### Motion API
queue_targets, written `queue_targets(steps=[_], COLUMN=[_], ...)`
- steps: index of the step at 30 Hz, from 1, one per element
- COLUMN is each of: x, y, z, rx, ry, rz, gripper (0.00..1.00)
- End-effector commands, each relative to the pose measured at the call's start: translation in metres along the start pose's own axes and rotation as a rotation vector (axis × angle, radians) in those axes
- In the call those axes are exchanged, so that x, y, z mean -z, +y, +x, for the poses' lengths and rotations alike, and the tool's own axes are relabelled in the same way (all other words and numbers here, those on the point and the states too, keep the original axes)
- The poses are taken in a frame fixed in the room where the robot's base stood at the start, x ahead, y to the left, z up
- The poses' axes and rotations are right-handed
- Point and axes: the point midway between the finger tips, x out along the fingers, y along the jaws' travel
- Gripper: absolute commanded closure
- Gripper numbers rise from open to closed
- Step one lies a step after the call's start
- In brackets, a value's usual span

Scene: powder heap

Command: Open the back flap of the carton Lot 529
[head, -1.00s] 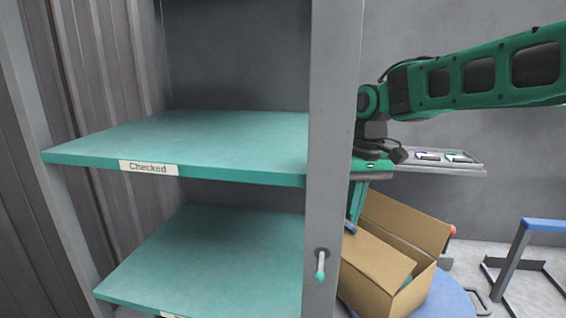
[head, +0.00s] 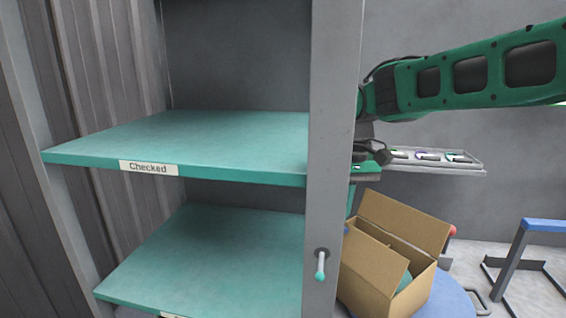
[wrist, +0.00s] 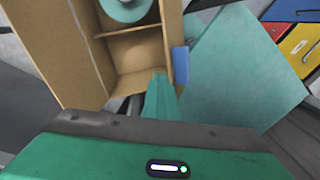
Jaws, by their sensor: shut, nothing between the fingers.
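The cardboard carton (head: 372,286) stands low at the right in the head view, its left side cut off by the grey post. One flap (head: 405,222) stands up on its far right side, and another (head: 378,256) slopes at the near left. No lot label is readable. In the wrist view the open carton (wrist: 84,62) shows a divider and a round teal thing (wrist: 125,8) inside. My gripper (wrist: 160,76) is shut and empty; its tips show near the carton's wall, contact unclear. A blue piece (wrist: 180,65) is at that wall. The post mostly hides my gripper in the head view.
A shelf unit with a teal shelf marked Checked (head: 235,135) fills the left, and its grey post (head: 334,120) stands before my wrist. A tray (head: 440,163) with small items is behind. A blue-topped stand (head: 540,226) is at the right.

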Motion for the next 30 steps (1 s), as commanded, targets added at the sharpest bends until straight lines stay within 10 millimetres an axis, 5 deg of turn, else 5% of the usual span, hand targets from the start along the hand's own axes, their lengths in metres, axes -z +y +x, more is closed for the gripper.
queue_targets(steps=[9,30], x=[0.000,0.000], y=[0.001,0.015], z=[-0.003,-0.048], rx=[0.000,0.000], ry=[-0.001,0.001], rz=[0.000,0.000], gripper=[1.00,1.00])
